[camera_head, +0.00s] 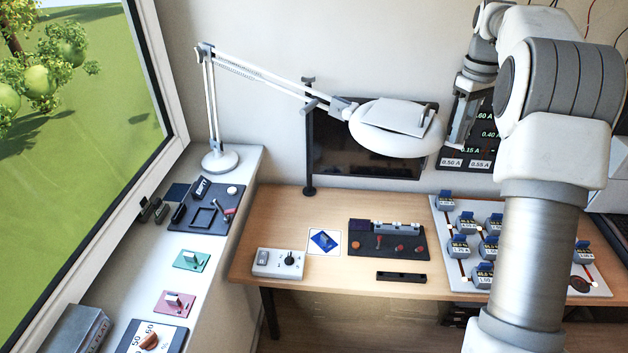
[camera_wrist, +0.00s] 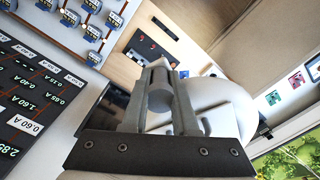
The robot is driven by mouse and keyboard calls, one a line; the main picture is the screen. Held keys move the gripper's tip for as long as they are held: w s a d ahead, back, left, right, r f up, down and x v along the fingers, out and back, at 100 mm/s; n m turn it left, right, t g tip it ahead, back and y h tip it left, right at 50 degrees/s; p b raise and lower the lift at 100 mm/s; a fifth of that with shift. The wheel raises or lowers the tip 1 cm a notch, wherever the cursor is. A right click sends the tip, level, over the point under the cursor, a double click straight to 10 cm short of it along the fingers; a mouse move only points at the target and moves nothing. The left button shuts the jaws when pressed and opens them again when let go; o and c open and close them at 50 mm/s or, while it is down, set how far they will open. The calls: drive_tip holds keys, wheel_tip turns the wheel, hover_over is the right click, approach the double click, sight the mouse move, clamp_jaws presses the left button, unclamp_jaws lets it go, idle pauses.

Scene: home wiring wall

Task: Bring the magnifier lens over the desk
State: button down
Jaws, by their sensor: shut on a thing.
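The magnifier lens (camera_head: 395,140) is a white oval head with a flat lid on top, at the end of a white jointed lamp arm (camera_head: 265,75). In the head view it hangs in front of a dark screen, above the back of the wooden desk (camera_head: 330,205). My gripper (camera_head: 457,138) is at the head's right edge. In the wrist view my gripper (camera_wrist: 160,78) is shut on a grey round handle (camera_wrist: 160,92), with the white lens head (camera_wrist: 225,100) just behind it. The grip is partly hidden in the head view.
The lamp base (camera_head: 220,160) stands on the left ledge. A dark post (camera_head: 309,140) and screen (camera_head: 365,165) stand behind the lens. The desk holds a knob box (camera_head: 279,263), a dark switch panel (camera_head: 388,240) and a white board (camera_head: 460,215) with several blue-topped meters.

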drive_tip(key=shift+w+a+f+b, duration=0.15)
drive_tip(key=shift+f+b, duration=0.55)
drive_tip(key=shift+f, duration=1)
drive_tip(key=shift+a+f, duration=0.15)
drive_tip(key=shift+f, duration=0.3)
drive_tip(key=shift+w+a+f+b, duration=0.1)
drive_tip(key=shift+a+f+b, duration=0.1)
drive_tip(key=shift+f+b, duration=0.35)
drive_tip(key=shift+w+a+f+b, duration=0.15)
drive_tip(key=shift+a+f+b, duration=0.1)
drive_tip(key=shift+f, duration=0.65)
drive_tip(key=shift+w+a+f+b, duration=0.15)
drive_tip(key=shift+f+b, duration=0.25)
drive_tip(key=shift+f, duration=0.3)
drive_tip(key=shift+w+a+f+b, duration=0.15)
drive_tip(key=shift+a+f+b, duration=0.2)
drive_tip(key=shift+f, duration=0.5)
drive_tip(key=shift+w+a+f+b, duration=0.15)
drive_tip(key=shift+a+f+b, duration=0.2)
drive_tip(key=shift+f, duration=0.45)
drive_tip(key=shift+w+a+f+b, duration=0.15)
drive_tip(key=shift+a+f+b, duration=0.15)
drive_tip(key=shift+f, duration=0.55)
